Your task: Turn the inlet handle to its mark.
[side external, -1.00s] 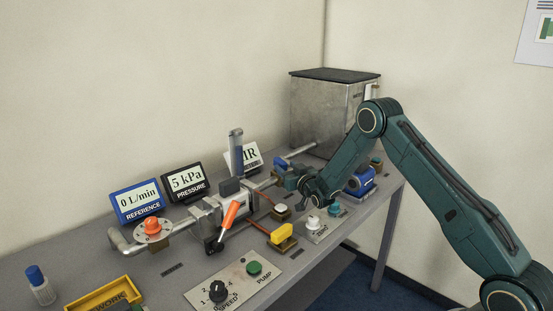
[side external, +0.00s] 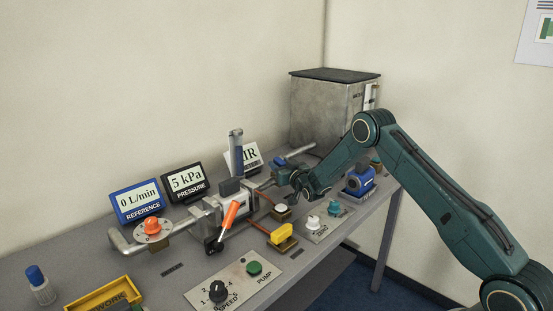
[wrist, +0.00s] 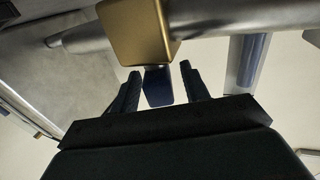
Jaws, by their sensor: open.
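In the wrist view a dark blue handle (wrist: 157,92) sticks out from a brass valve block (wrist: 135,32) on a metal pipe (wrist: 215,25). My gripper (wrist: 160,69) is open, with one finger on each side of the handle. Gaps show between the handle and both fingers, so it is not gripped. In the side view my gripper (side external: 284,180) is at the pipe, close to a small blue part (side external: 281,163); my fingers and the brass block are hard to make out there. I cannot make out the mark.
The upright tube (side external: 236,152) stands close to the left. An orange lever (side external: 230,214), a yellow handle (side external: 281,233) and an orange knob (side external: 153,225) sit along the table. A metal tank (side external: 325,115) stands behind. A blue device (side external: 360,180) is to the right.

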